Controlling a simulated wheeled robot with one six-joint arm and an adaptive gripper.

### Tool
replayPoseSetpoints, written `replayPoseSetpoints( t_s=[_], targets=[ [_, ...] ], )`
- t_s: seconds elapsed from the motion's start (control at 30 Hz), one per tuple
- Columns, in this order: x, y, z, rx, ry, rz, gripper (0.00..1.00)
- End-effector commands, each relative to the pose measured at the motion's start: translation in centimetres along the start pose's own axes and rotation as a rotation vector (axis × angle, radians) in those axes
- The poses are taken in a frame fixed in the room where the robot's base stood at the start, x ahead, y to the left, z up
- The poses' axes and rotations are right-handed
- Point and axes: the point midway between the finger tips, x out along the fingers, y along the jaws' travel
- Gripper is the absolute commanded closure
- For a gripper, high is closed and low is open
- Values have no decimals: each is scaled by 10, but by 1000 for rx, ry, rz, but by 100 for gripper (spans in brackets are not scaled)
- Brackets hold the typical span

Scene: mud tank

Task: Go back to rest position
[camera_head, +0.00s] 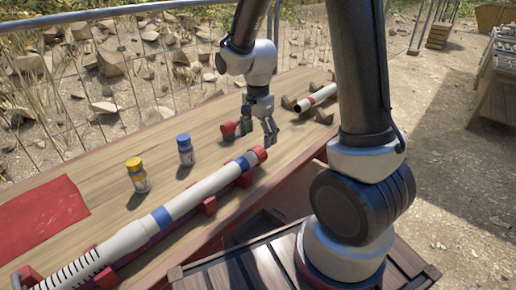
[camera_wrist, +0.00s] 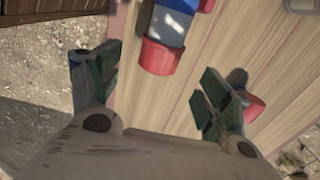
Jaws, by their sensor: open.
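My gripper (camera_head: 258,132) is open and empty above the wooden table, near the red end of a long white tube. In the wrist view the two green fingers of my gripper (camera_wrist: 148,88) are spread wide apart. The tube (camera_head: 180,205) has blue bands and lies in red holders along the table's front edge. Its red end (camera_wrist: 157,57) shows ahead of and between the fingers in the wrist view, not gripped.
A yellow-capped bottle (camera_head: 137,176) and a blue-capped bottle (camera_head: 185,151) stand on the table (camera_head: 112,172). A red cloth (camera_head: 40,216) lies at the left. A shorter white tube (camera_head: 318,97) lies at the far end. A wire fence (camera_head: 155,65) runs behind. A wooden crate (camera_head: 222,270) is below.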

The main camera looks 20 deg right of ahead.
Motion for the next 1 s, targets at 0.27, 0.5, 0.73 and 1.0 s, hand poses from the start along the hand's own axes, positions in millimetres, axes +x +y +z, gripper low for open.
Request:
replayPoseSetpoints(
  t_s=[0.27, 0.5, 0.73, 1.0],
  targets=[
    [-46, 0, 0, 0, 0, -1, 22],
    [-53, 0, 0, -10, 0, 1, 22],
    [-50, 11, 3, -290, -14, 37, 22],
    [-78, 71, 10, -832, -42, 54, 22]
  ],
)
